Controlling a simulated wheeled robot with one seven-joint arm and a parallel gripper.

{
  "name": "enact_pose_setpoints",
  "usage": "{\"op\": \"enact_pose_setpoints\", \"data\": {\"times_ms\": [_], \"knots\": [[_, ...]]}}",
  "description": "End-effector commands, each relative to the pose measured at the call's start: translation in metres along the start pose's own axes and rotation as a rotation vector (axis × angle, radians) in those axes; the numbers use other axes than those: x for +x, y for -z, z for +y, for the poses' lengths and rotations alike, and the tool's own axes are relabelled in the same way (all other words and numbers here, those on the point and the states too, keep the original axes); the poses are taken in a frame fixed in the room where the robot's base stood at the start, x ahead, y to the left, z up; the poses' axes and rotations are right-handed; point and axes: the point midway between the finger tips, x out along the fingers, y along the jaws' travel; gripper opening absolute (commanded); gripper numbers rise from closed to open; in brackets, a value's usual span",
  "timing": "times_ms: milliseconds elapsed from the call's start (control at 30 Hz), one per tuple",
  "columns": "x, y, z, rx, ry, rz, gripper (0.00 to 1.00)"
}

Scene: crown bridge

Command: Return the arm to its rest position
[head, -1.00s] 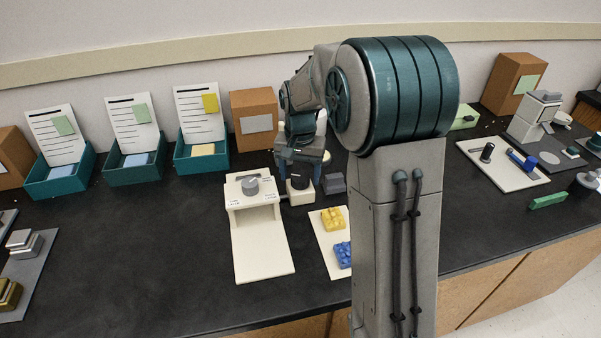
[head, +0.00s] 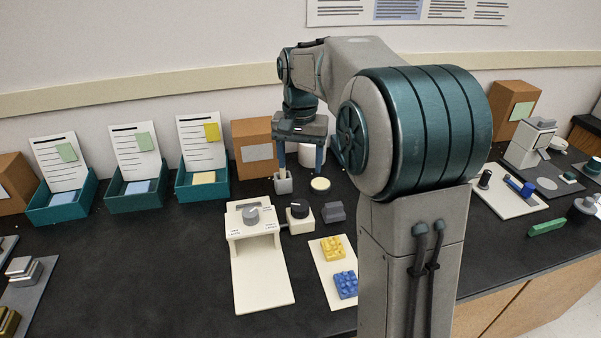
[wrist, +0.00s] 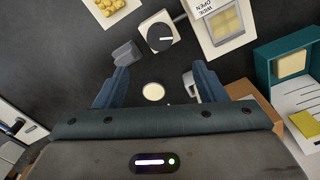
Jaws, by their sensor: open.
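My gripper (head: 301,160) hangs from my raised arm above the back part of the dark bench, fingers pointing down. It is open and empty. In the wrist view its two blue fingers (wrist: 160,85) stand wide apart. Between and below them a small cylinder with a pale round top (wrist: 153,92) shows; it also stands on the bench in the head view (head: 320,187). A small box with a black knob (head: 299,214) stands nearer, clear of the fingers, and shows in the wrist view (wrist: 160,37).
A grey block (head: 334,212) and a small grey cup (head: 283,183) stand close by. A cardboard box (head: 252,137) is behind. Teal trays (head: 203,188) line the back left. The left-middle bench is clear.

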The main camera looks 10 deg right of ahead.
Motion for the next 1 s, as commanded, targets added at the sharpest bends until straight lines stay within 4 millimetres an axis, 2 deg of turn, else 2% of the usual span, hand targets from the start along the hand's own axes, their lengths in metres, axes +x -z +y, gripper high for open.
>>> {"op": "enact_pose_setpoints", "data": {"times_ms": [100,433,567,667,800,1000], "knots": [[-0.006,0.000,0.000,0.000,0.000,0.001,0.64],[-0.007,-0.001,0.000,-0.001,0.001,0.001,0.64],[-0.014,-0.011,0.005,-0.021,0.005,0.012,0.64],[-0.023,-0.030,0.014,-0.058,0.013,0.033,0.64],[-0.032,-0.067,0.031,-0.129,0.026,0.074,0.64],[-0.035,-0.120,0.057,-0.234,0.041,0.133,0.64]]}}
